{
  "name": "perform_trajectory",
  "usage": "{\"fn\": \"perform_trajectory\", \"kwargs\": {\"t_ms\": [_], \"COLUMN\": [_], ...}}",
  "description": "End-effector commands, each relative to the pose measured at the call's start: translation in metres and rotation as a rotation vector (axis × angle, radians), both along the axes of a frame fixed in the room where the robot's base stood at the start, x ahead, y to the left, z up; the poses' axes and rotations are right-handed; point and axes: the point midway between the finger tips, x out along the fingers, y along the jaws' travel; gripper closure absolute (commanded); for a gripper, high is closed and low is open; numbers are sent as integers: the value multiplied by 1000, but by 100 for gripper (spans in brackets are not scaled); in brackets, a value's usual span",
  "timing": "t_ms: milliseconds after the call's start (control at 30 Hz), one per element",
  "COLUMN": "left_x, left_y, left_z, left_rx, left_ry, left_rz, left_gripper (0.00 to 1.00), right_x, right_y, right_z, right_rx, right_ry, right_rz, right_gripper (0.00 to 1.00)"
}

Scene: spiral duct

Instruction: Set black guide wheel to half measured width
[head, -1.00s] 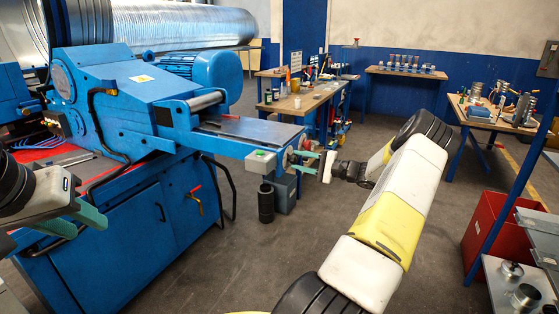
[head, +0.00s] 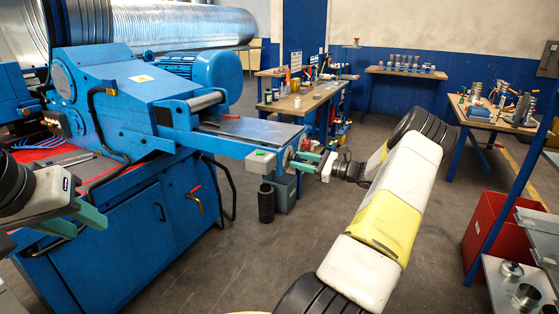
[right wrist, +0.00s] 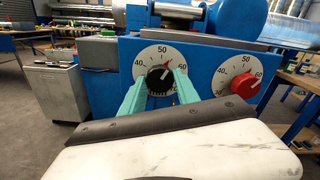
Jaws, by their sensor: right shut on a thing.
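The black guide wheel (right wrist: 159,79) is a black knob on a white dial marked 40, 50 and 60, on the blue machine's end face in the right wrist view. My right gripper (right wrist: 160,82) has its green fingers on both sides of this knob and is shut on it. In the head view my right gripper (head: 310,158) is at the machine's end, where the knob is mostly hidden. My left gripper (head: 88,215) is at the far left, its green fingers partly in view, away from the dials.
A red knob (right wrist: 245,84) on a second dial sits right of the black one. The blue machine (head: 120,125) fills the left side, with a black cylinder (head: 265,203) on the floor below its end. Workbenches stand behind, and the floor in the middle is clear.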

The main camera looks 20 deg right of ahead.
Motion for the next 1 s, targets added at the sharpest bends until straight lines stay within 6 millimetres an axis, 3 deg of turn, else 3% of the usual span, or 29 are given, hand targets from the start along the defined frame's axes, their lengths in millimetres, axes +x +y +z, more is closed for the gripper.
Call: {"fn": "perform_trajectory", "kwargs": {"t_ms": [600, 1000], "left_x": [0, 0], "left_y": [0, 0], "left_z": [0, 0], "left_rx": [0, 0], "left_ry": [0, 0], "left_rz": [0, 0], "left_gripper": [64, 64], "right_x": [0, 0], "right_y": [0, -1], "right_z": [-1, 0], "right_rx": [424, 580], "right_ry": [363, 495], "right_rz": [-1, -1], "right_gripper": [100, 100]}}
